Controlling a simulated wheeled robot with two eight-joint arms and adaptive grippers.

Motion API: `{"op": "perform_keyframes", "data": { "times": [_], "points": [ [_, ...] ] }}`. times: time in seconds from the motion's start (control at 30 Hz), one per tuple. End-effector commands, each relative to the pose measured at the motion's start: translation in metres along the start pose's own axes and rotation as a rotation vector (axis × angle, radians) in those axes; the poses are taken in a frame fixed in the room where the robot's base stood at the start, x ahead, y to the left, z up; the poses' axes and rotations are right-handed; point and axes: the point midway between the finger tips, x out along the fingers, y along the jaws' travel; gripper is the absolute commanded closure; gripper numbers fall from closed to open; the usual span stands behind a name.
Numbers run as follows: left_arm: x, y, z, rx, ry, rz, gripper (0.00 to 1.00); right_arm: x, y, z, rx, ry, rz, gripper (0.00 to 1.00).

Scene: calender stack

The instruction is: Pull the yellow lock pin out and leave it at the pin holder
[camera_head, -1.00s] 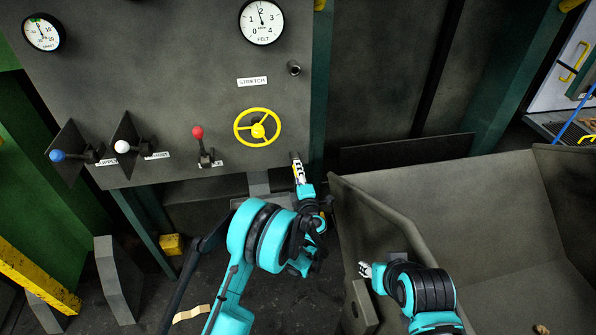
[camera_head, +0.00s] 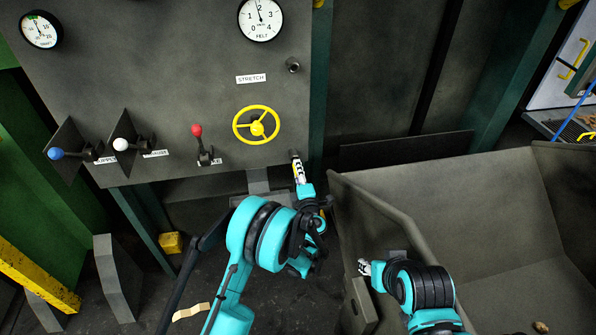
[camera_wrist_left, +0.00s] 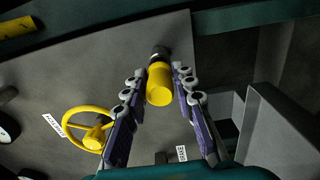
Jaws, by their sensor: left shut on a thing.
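The yellow lock pin (camera_wrist_left: 159,84) shows in the left wrist view as a thick yellow cylinder with a dark round metal part at its far end. My left gripper (camera_wrist_left: 160,76) is shut on it, with one finger on each side. In the head view my left gripper (camera_head: 297,160) is at the lower right corner of the grey panel and mostly hides the pin. I cannot tell how deep the pin sits. My right gripper (camera_head: 365,268) hangs by the grey bin's left wall, too small to read. I cannot clearly identify the pin holder.
The panel (camera_head: 210,90) carries a yellow handwheel (camera_head: 257,125), also in the left wrist view (camera_wrist_left: 92,131), red, white and blue levers, and gauges. A small round fitting (camera_head: 293,65) is beside the STRETCH label. A large grey bin (camera_head: 460,195) stands at right.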

Motion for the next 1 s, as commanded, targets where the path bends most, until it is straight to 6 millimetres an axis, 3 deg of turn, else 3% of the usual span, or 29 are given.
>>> {"op": "perform_keyframes", "data": {
  "times": [1.0],
  "points": [
    [-0.036,-0.001,0.001,0.0,-0.001,0.0,1.0,0.011,0.0,0.007,0.0,0.0,0.0,0.6]
  ]
}}
